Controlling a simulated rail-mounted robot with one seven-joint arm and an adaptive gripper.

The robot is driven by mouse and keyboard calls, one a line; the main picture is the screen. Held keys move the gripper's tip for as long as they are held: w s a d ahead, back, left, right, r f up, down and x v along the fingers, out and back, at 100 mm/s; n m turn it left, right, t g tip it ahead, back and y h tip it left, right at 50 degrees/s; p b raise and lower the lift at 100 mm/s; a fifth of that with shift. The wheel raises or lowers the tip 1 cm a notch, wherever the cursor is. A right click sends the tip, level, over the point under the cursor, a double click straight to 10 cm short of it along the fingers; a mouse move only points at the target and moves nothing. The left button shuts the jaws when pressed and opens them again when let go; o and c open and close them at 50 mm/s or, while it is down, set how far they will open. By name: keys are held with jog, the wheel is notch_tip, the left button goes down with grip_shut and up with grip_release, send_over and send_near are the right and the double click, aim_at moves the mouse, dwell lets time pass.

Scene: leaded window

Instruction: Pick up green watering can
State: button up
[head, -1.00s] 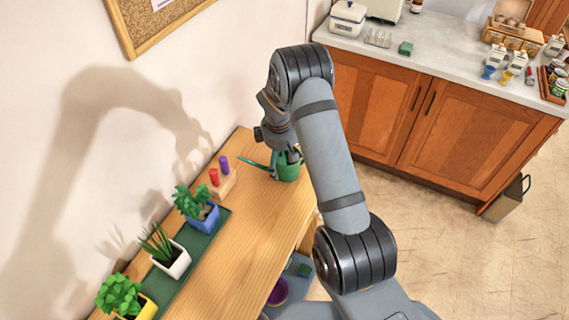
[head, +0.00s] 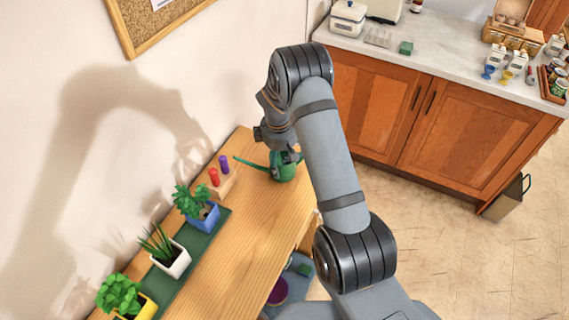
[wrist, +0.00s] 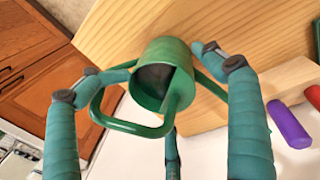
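The green watering can (head: 284,171) is at the far end of the wooden table, its spout pointing left. My gripper (head: 291,155) is directly above and around it, partly hidden by my arm. In the wrist view, the can (wrist: 150,98) shows its open top and looped handle, tilted in the picture. A third finger shows below, near the handle. I cannot tell whether the can's base touches the table.
A wooden block with red and purple pegs (head: 220,178) stands close by the spout. Several potted plants sit on a green mat (head: 203,243) along the wall. The table's front right (head: 235,275) is bare. A counter (head: 440,70) with boxes and bottles stands at the back right.

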jog(key=shift+o, duration=1)
jog(key=shift+r, duration=0.15)
jog(key=shift+r, duration=0.3)
notch_tip(320, 180, up, 10)
jog(key=s+b, duration=0.1)
jog(key=b, duration=0.2)
jog(key=shift+s+f, duration=0.25)
